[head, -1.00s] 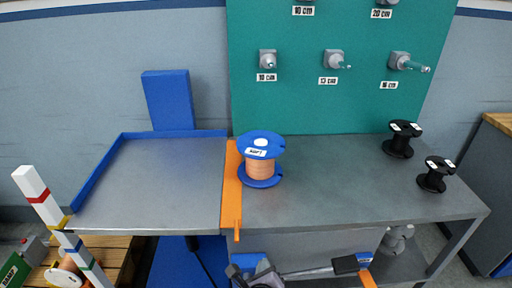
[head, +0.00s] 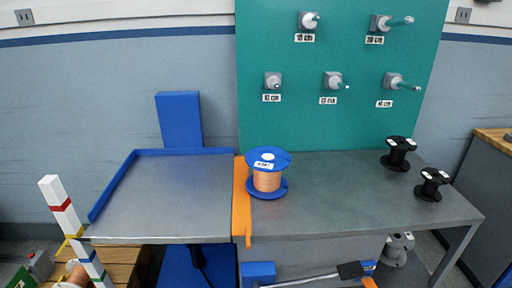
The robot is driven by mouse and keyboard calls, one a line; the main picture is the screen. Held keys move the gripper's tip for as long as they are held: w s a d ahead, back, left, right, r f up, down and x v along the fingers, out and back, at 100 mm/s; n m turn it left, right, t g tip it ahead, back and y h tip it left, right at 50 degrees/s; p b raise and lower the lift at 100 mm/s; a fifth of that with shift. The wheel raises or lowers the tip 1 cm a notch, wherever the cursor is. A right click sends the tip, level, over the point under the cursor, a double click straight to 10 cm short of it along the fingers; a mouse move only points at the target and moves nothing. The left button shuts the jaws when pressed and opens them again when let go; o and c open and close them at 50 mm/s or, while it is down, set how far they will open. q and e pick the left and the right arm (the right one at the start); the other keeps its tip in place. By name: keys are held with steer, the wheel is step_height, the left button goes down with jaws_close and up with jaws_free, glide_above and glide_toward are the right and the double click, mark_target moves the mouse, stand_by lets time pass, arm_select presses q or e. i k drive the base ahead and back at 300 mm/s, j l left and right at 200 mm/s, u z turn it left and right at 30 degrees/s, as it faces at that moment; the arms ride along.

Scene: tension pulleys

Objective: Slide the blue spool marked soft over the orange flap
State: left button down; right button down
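The blue spool (head: 268,158) with a copper-coloured winding and a white label stands upright on the grey bench. The label's print is too small to read surely. The orange flap (head: 241,200) is a narrow strip running front to back, between the blue-edged tray surface on the left and the bench top on the right. The spool stands just right of the flap, close to its edge; I cannot tell whether they touch. Neither of my grippers shows in the head view.
The grey tray surface (head: 165,205) left of the flap is empty, with a blue rim at back and left. Two black spools (head: 398,153) stand at the bench's right. A teal pegboard (head: 340,120) rises behind. A striped post (head: 66,215) stands front left.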

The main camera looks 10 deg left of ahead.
mark_target(267, 182)
steer(key=i+j, duration=0.15)
steer(key=j, duration=0.25)
steer(key=i+j, duration=0.15)
steer(key=j, duration=0.2)
steer(key=i+j+z, duration=0.1)
steer(key=j+z, duration=0.35)
steer(key=j, duration=0.15)
steer(key=i, duration=0.05)
